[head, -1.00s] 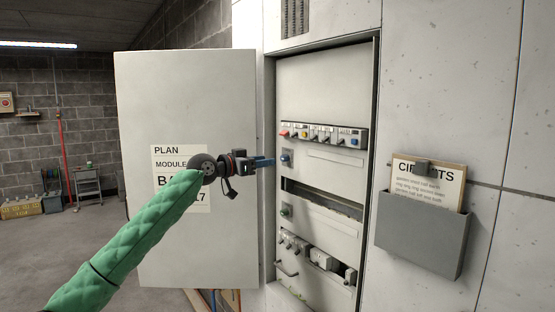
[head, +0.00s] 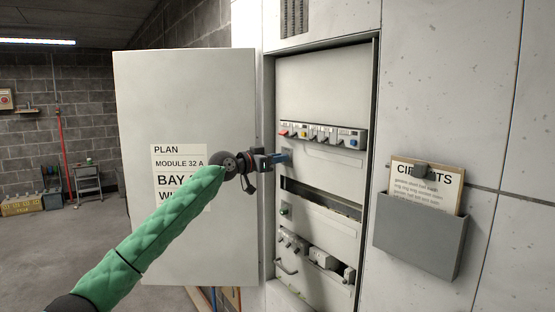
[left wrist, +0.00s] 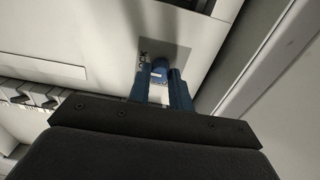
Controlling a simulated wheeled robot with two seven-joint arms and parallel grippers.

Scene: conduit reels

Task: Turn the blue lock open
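The blue lock (left wrist: 160,68) is on a grey panel inside the open cabinet. In the left wrist view it shows between the tips of my left gripper's two blue fingers (left wrist: 160,88), one on each side. The fingers look parted, with a gap between them. Whether they touch the lock is too small to tell. In the head view my left gripper (head: 284,158) reaches in from the left at the lock's place and hides most of it. My right gripper is in neither view.
The open cabinet door (head: 185,85) stands left of my gripper. A row of coloured switches (head: 322,134) sits just above the lock, and a green lock (head: 285,209) below. A grey document holder (head: 420,235) is on the right wall panel.

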